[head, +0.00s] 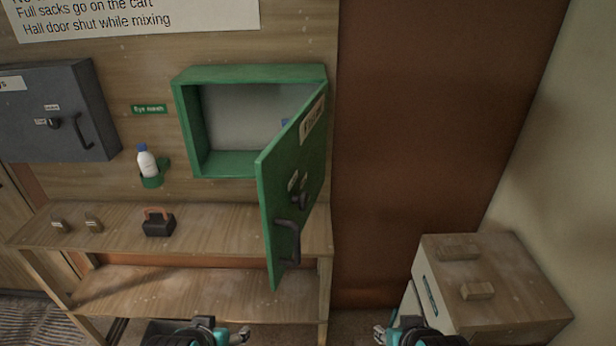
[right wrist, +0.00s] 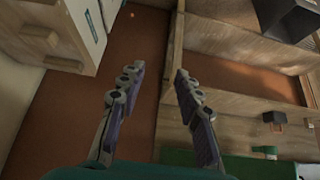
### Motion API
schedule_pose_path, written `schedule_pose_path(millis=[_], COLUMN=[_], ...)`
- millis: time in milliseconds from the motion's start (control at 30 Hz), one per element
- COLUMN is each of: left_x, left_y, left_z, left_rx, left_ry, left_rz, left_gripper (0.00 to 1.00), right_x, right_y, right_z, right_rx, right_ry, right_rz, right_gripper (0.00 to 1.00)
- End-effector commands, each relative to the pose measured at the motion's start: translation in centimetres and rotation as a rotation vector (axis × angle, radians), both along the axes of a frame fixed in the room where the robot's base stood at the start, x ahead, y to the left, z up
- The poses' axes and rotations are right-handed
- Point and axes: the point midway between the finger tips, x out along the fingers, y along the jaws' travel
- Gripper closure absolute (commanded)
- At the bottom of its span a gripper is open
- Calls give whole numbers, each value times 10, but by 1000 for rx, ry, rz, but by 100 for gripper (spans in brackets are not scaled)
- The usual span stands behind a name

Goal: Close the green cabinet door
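The green cabinet (head: 250,74) is mounted on the wooden wall panel in the head view. Its green door (head: 272,200) stands wide open, hinged on the right and swung out toward me. The door carries a dark handle (head: 288,242) and a dark knob above it. The door hides part of the interior; a bit of something blue shows behind its edge. My left gripper (head: 243,334) is at the bottom edge, below the door; its fingers are too small to judge. My right gripper (head: 379,335) is right of the door, apart from it. In the right wrist view (right wrist: 160,72) its fingers are spread and empty.
A grey cabinet (head: 60,110) hangs at left. A white bottle (head: 147,162) sits in a green holder. A wooden shelf bench (head: 210,215) below bears a dark padlock-like block (head: 158,224) and small blocks. A wooden box unit (head: 500,300) stands at right. The brown wall between is clear.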

Motion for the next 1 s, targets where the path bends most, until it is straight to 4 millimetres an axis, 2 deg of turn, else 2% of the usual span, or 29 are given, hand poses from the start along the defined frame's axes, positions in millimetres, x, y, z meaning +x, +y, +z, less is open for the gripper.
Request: schedule_pose_path(millis=[33,100,167,467,800,900,1000], left_x=[0,0,0,0,0,0,0], left_y=[0,0,0,0,0,0,0], left_z=[4,15,29,121,240,269,288], left_rx=[0,0,0,0,0,0,0], left_ry=[0,0,0,0,0,0,0], left_rz=[0,0,0,0,0,0,0], left_gripper=[32,32,32,32,32,32,32], right_x=[1,3,5,26,56,63,68], right_y=[1,3,6,34,77,90,98], right_z=[5,16,31,126,237,261,277], right_rx=[9,39,81,383,649,687,705], right_ry=[4,17,38,224,496,564,610], right_rz=[-9,-39,-84,-484,-1098,-1275,-1412], right_gripper=[86,100,100,100,100,100,100])
